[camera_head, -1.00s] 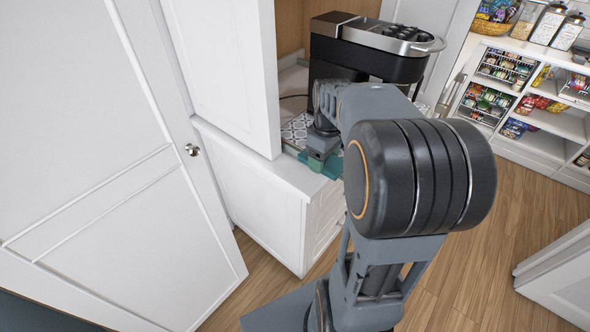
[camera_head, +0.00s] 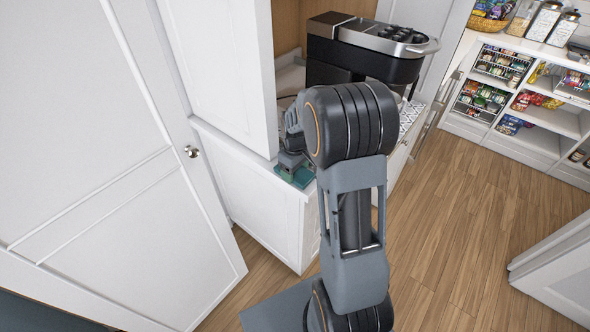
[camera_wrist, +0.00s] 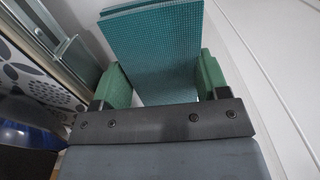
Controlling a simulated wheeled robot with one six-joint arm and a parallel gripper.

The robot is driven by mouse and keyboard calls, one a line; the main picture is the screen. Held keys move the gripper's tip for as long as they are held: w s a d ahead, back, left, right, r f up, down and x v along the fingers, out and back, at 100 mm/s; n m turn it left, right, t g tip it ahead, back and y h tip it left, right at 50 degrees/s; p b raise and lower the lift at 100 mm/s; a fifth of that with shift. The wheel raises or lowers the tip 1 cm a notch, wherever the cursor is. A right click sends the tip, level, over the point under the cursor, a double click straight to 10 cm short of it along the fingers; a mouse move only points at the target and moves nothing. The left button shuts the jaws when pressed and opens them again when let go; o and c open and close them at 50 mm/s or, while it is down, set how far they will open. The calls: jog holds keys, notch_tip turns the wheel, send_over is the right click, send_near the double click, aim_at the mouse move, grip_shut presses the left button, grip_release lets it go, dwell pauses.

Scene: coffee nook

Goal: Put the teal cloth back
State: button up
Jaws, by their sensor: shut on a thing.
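The teal cloth (camera_wrist: 155,50) is a flat, folded, finely checked piece in the wrist view. It sits between the two green fingers of my gripper (camera_wrist: 164,85), which is shut on it. In the camera_head view the cloth (camera_head: 301,179) shows as a small teal patch at the front left corner of the white counter, beside the open cabinet door. My gripper (camera_head: 291,166) is just above that corner, partly hidden by my arm. I cannot tell whether the cloth touches the counter.
A black and silver coffee machine (camera_head: 366,50) stands on the counter, with a patterned mat (camera_head: 409,117) by it. The white cabinet door (camera_head: 222,75) is close to my gripper on the left. A stocked shelf (camera_head: 545,140) is at the right; the wooden floor (camera_head: 455,215) between is clear.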

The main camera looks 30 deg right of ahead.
jog(key=shift+f, duration=0.15)
jog(key=shift+f, duration=0.1)
jog(key=o, duration=0.9)
notch_tip(320, 180, up, 11)
jog(key=shift+s+a+r+m+t, duration=0.65)
jog(key=shift+s+a, duration=0.95)
jog(key=shift+s, duration=1.1)
jog(key=shift+s+a+r+m+t, duration=0.3)
jog(key=shift+s+a+m+t, duration=0.55)
jog(key=shift+s+a, duration=1.25)
jog(key=shift+s+a+r+m+t, duration=0.55)
jog(key=shift+s+a+m, duration=0.45)
jog(key=shift+s, duration=2.25)
